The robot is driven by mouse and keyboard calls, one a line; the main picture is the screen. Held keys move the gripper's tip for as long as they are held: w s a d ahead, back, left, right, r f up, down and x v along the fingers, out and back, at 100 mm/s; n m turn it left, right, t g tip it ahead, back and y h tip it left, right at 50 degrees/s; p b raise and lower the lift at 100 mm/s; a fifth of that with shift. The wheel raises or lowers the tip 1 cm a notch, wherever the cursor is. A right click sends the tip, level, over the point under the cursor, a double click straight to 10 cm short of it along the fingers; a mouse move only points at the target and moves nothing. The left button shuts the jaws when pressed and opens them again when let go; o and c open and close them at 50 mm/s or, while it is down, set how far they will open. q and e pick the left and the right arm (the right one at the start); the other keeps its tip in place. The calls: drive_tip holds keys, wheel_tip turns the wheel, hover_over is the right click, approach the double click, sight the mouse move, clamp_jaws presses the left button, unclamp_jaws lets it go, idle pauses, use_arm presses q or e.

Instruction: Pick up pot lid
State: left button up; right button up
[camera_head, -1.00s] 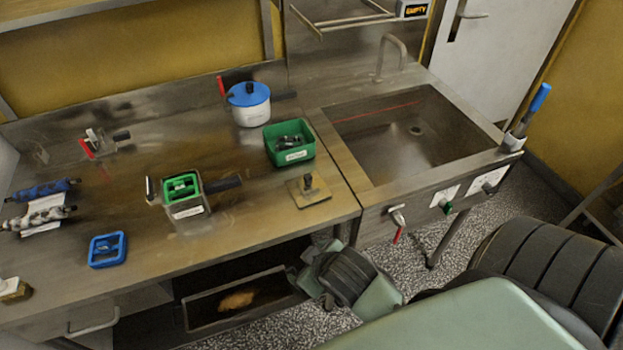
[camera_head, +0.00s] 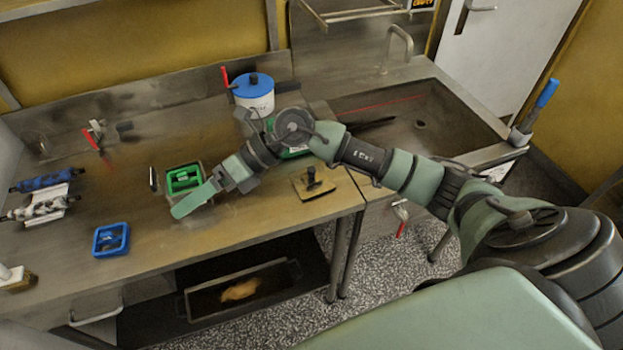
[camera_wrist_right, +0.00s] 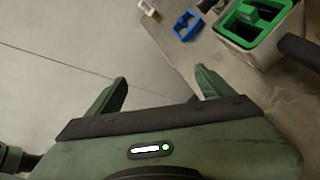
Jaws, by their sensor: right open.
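The pot lid (camera_head: 261,87) is blue with a dark knob and sits on a white pot (camera_head: 258,103) at the back of the steel counter. My right gripper (camera_head: 182,207) is above the front part of the counter, to the left of and nearer than the lid. It is open and empty, beside the green-rimmed container (camera_head: 184,178). The wrist view shows its two spread fingers (camera_wrist_right: 160,76) with nothing between them; the lid is not in that view. My left gripper is not in view.
My right arm partly hides the green bin (camera_head: 290,153) and the sink (camera_head: 440,120). A blue tray (camera_head: 111,239) and rollers (camera_head: 42,182) stand at left. A flat plate with a knob (camera_head: 314,184) lies near the front edge.

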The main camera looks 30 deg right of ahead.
drive_tip(key=w+d+f+n+g+h, duration=0.1)
drive_tip(key=d+f+h, duration=0.2)
drive_tip(key=d, duration=0.4)
drive_tip(key=w+d+f+h, duration=0.1)
drive_tip(key=d+f+h, duration=0.1)
drive_tip(key=d+h, duration=0.3)
drive_tip(key=g+h, duration=0.2)
drive_tip(key=h, duration=0.2)
hover_over(312, 169)
drive_tip(key=shift+s+d+r+m, duration=0.15)
drive_tip(key=shift+r+m, duration=0.15)
drive_tip(key=shift+r, duration=0.15)
drive_tip(key=f+p, duration=0.3)
drive_tip(key=f, duration=0.4)
drive_tip(key=shift+w, duration=0.2)
drive_tip(key=shift+f, duration=0.3)
drive_tip(key=c, duration=1.5)
drive_tip(key=shift+r, duration=0.15)
